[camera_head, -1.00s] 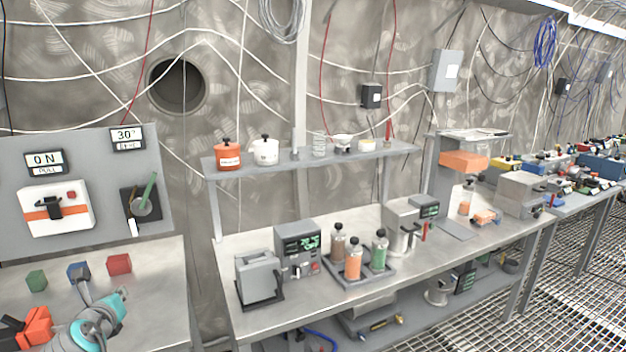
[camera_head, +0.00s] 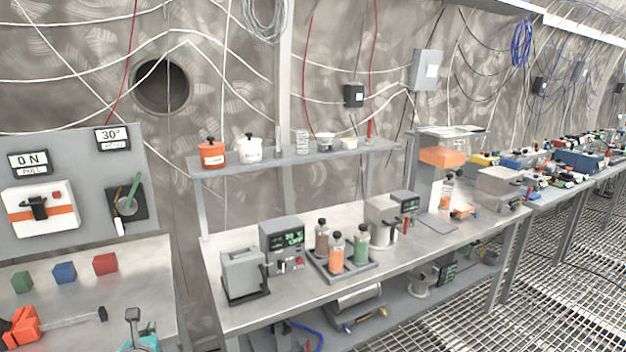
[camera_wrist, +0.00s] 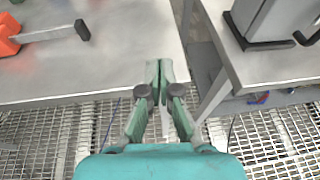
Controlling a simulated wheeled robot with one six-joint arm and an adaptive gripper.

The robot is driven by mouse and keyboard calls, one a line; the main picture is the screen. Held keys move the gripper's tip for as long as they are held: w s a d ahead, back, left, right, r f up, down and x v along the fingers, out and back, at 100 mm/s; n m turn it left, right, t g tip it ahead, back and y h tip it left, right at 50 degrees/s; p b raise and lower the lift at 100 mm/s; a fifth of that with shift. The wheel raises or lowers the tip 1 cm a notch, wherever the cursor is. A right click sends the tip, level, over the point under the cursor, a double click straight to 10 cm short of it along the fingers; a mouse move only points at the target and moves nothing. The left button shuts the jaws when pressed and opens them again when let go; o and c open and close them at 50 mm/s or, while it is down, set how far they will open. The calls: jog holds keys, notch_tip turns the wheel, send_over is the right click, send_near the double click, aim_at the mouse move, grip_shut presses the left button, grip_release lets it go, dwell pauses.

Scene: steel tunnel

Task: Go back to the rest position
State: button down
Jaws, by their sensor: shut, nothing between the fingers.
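My gripper (camera_wrist: 159,72) shows in the wrist view with its two green fingers together and nothing between them. It hangs in front of the left bench's edge, close to the gap between the two benches, and touches nothing that I can see. In the head view only a small grey and teal part of my arm shows at the bottom edge, in front of the left bench (camera_head: 85,335).
The left bench carries green (camera_head: 22,281), blue (camera_head: 64,272) and red (camera_head: 105,263) cubes and an orange-handled tool (camera_head: 22,326). A control panel (camera_head: 75,150) stands behind. The right bench (camera_head: 240,318) holds instruments and bottles (camera_head: 336,252). Grated floor (camera_head: 450,310) is clear at right.

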jog(key=s+d+f+m, duration=0.2)
jog(key=d+f+m, duration=0.2)
jog(key=d+f, duration=0.5)
jog(key=s+d+f+m, duration=0.2)
jog(key=d+f+m, duration=0.2)
jog(key=d+f, duration=0.6)
jog(key=s+d+f+m, duration=0.25)
jog(key=s+d, duration=0.25)
jog(key=d, duration=0.3)
jog(key=s+d+f+m+h, duration=0.1)
jog(key=s+d+m, duration=0.3)
jog(key=d, duration=0.4)
jog(key=s+d+f+m, duration=0.2)
jog(key=s+d+m, duration=0.25)
jog(key=d, duration=0.35)
jog(key=s+d+r+m+h, duration=0.1)
jog(key=s+d+r+m, duration=0.1)
jog(key=s+d+m, duration=0.55)
jog(key=s+d+r+m+h, duration=0.1)
jog(key=s+d+r+m, duration=0.2)
jog(key=s+r+m, duration=0.2)
jog(key=s+d+r+m+t+h, duration=0.1)
jog(key=s+d+r+m, duration=0.3)
jog(key=s, duration=0.8)
jog(key=s+d+r+m+t+h, duration=0.1)
jog(key=s+d+r+m, duration=0.3)
jog(key=s+r, duration=0.4)
jog(key=shift+s+d+r+m+h, duration=0.2)
jog(key=shift+r+m+h, duration=0.1)
jog(key=shift+m+h, duration=0.45)
